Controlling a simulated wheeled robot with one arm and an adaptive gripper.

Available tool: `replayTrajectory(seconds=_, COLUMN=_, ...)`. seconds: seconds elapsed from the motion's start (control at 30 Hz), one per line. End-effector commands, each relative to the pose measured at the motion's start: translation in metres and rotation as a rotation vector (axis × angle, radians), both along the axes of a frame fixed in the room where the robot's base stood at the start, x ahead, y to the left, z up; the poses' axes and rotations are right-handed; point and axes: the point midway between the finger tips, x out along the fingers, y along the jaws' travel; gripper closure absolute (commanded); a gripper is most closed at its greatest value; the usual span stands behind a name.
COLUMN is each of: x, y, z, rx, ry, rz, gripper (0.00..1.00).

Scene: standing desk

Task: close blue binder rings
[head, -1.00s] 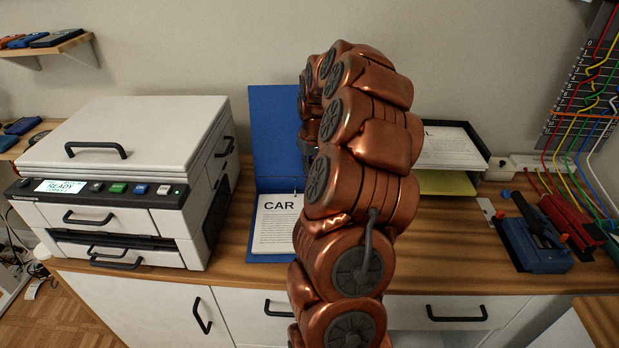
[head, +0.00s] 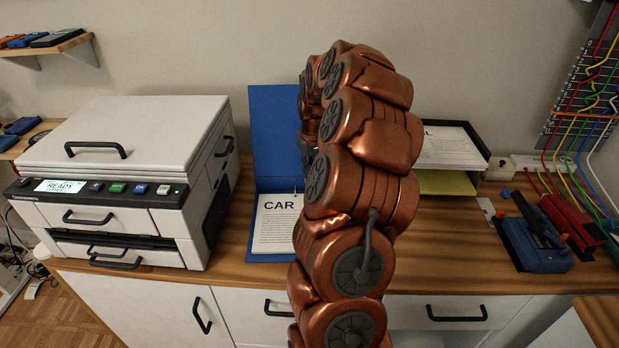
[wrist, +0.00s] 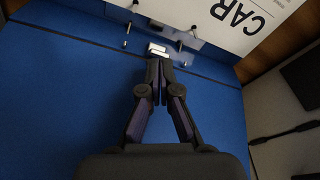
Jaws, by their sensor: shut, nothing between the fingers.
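The blue binder (head: 276,125) lies open on the desk, its cover standing up against the wall. A paper headed "CAR" (head: 275,225) lies in its lower half. In the wrist view the binder's blue inside (wrist: 60,90) fills much of the picture, with the paper (wrist: 225,22) at the top. The metal ring mechanism (wrist: 157,48) shows between them, and thin ring prongs stand up near the paper edge. My gripper (wrist: 160,100) is shut and empty, its fingertips at or just short of the mechanism; I cannot tell whether they touch. My arm hides part of the binder in the head view.
A white printer (head: 130,170) stands left of the binder. A black paper tray (head: 465,145) stands to the right. A blue hole punch (head: 535,245) and a red one (head: 570,220) sit at the far right.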

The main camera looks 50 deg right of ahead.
Motion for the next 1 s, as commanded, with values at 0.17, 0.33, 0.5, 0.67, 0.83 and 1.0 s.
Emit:
replayTrajectory(seconds=0.17, x=-0.0001, y=-0.0001, z=-0.0021, rx=0.0, ry=0.0, rz=0.0, gripper=1.0)
replayTrajectory(seconds=0.33, x=-0.0001, y=-0.0001, z=-0.0038, rx=0.0, ry=0.0, rz=0.0, gripper=1.0)
replayTrajectory(seconds=0.5, x=-0.0001, y=-0.0001, z=-0.0053, rx=0.0, ry=0.0, rz=0.0, gripper=1.0)
replayTrajectory(seconds=0.67, x=-0.0001, y=-0.0001, z=-0.007, rx=0.0, ry=0.0, rz=0.0, gripper=1.0)
replayTrajectory(seconds=0.83, x=-0.0001, y=-0.0001, z=-0.0085, rx=0.0, ry=0.0, rz=0.0, gripper=1.0)
replayTrajectory(seconds=1.0, x=-0.0002, y=0.0, z=-0.0102, rx=0.0, ry=0.0, rz=0.0, gripper=1.0)
